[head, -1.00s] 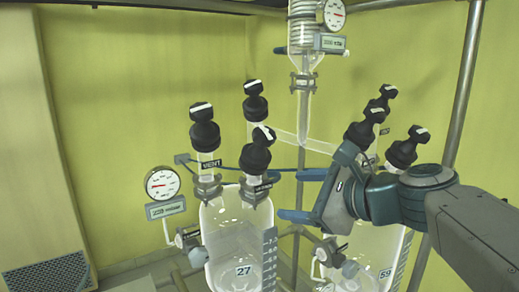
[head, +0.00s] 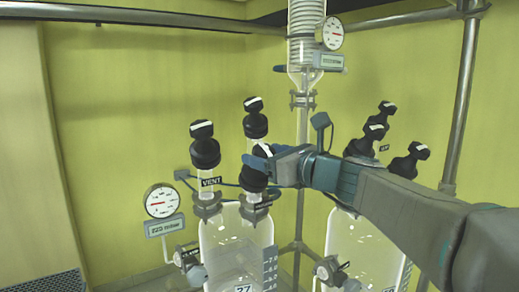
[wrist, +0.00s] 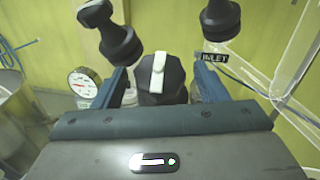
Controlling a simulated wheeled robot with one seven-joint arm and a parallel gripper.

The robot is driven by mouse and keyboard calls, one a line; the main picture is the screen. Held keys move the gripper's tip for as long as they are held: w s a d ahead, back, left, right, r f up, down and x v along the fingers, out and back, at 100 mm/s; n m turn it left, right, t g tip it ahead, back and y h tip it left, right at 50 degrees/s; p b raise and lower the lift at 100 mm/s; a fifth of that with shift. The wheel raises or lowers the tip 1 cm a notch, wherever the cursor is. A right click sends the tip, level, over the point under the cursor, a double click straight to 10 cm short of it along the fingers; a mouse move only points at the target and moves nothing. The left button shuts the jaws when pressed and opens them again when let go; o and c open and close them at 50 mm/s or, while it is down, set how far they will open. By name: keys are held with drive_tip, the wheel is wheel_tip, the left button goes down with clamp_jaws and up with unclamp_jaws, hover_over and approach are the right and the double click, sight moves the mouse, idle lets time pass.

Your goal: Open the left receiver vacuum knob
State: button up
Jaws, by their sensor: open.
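The left receiver (head: 235,240) is a glass vessel with several black knobs on top. Its front knob (head: 252,181) has a label too small to read; my gripper (head: 262,163) partly covers it. In the wrist view the black knob (wrist: 160,80), with a white bar on its cap, lies between the two blue fingers of my open gripper (wrist: 158,88). The bar points roughly away from the gripper's palm. I cannot tell whether the fingers touch the knob. The VENT knob (head: 204,145) stands to the left and the knob with the INLET label (wrist: 217,17) behind.
A dial gauge (head: 161,201) with a display stands left of the receiver. The right receiver (head: 365,250) has several similar black knobs, partly behind my arm. A glass condenser (head: 306,40) and metal frame posts rise behind.

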drive_tip(key=shift+x, duration=1.4)
drive_tip(key=c, duration=1)
drive_tip(key=shift+n+g+y, duration=0.5)
drive_tip(key=n+g+y+p, duration=0.1)
drive_tip(key=n+g, duration=0.2)
drive_tip(key=n, duration=0.1)
drive_tip(key=shift+s+a+y, duration=0.1)
drive_tip(key=shift+s+y, duration=0.05)
drive_tip(key=shift+y, duration=0.25)
drive_tip(key=n+g+p, duration=0.2)
drive_tip(key=n+g, duration=0.1)
drive_tip(key=shift+s+r+g+y, duration=0.1)
drive_tip(key=shift+g+y, duration=0.3)
drive_tip(key=n+g+p, duration=0.4)
drive_tip(key=n, duration=0.1)
drive_tip(key=shift+s+a+g, duration=0.1)
drive_tip(key=shift+s+g, duration=0.2)
drive_tip(key=shift+s+f+n+g+h+p, duration=0.1)
drive_tip(key=shift+f+n+g+h+p, duration=0.15)
drive_tip(key=shift+n+g+h+p, duration=0.6)
